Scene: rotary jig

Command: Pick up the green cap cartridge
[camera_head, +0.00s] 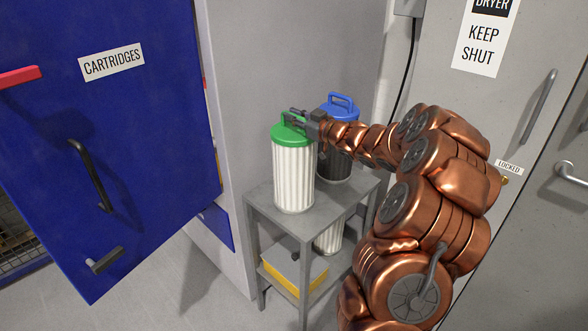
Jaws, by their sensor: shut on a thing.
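The green cap cartridge (293,178) stands upright on the top of a grey metal stand (273,218). It has a white pleated body and a green cap with a handle. My gripper (291,119) is at the cap, reaching in from the right, and is shut on the cap's handle. The fingers partly hide the handle. The cartridge's base appears to rest on the stand top.
A blue cap cartridge (341,103) with a dark body stands close behind to the right, partly hidden by my arm. The lower shelf holds a yellow box (309,276) and a white cylinder (329,238). A blue door (150,150) labelled CARTRIDGES is at left; a grey dryer door (478,110) is at right.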

